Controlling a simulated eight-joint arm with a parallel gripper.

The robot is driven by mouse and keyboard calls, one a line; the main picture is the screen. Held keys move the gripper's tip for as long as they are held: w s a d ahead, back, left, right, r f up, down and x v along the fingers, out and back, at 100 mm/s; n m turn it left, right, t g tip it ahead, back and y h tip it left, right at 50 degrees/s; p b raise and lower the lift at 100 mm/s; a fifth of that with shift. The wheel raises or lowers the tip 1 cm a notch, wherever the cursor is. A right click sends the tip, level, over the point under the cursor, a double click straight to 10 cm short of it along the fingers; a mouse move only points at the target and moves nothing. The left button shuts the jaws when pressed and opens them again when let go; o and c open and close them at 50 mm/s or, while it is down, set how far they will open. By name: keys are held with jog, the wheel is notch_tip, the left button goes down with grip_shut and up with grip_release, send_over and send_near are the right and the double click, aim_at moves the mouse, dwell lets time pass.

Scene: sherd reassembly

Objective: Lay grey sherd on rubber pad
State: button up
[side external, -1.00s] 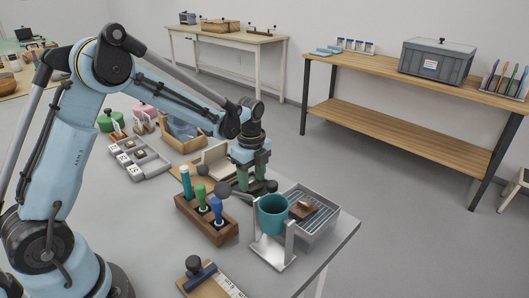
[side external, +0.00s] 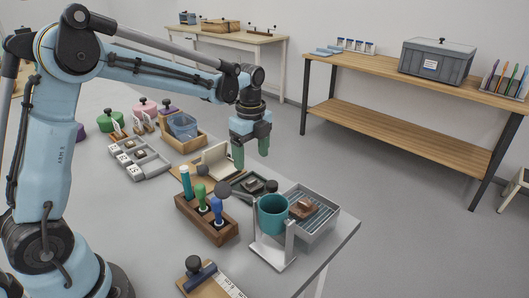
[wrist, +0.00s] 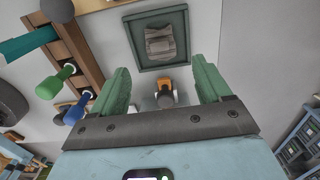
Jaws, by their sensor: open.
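The grey sherd (wrist: 160,43) lies on the dark rubber pad (wrist: 177,62) inside its green-grey rim, roughly in the middle. In the side view the sherd (side external: 251,183) shows small on the pad, under my gripper (side external: 251,160). My gripper is open and empty, raised clear above the pad, with a gap between its green fingers. In the wrist view my gripper (wrist: 161,82) has its fingers spread below the pad's lower edge in the picture, touching nothing.
A wooden block (side external: 207,219) with upright coloured-handled tools stands close on the left. A teal cup (side external: 272,214) on a stand and a grey ribbed tray (side external: 325,218) with a brown piece stand at the right. An orange-and-dark item (wrist: 165,94) sits beside the pad.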

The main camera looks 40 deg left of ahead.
notch_tip(320, 180, up, 5)
send_over(252, 180)
jog(key=shift+d+f, duration=0.15)
jog(key=shift+f, duration=0.05)
jog(key=shift+f, duration=0.1)
notch_tip(252, 180, down, 12)
jog(key=shift+f, duration=0.1)
dwell(0.8)
jog(key=shift+r, duration=0.2)
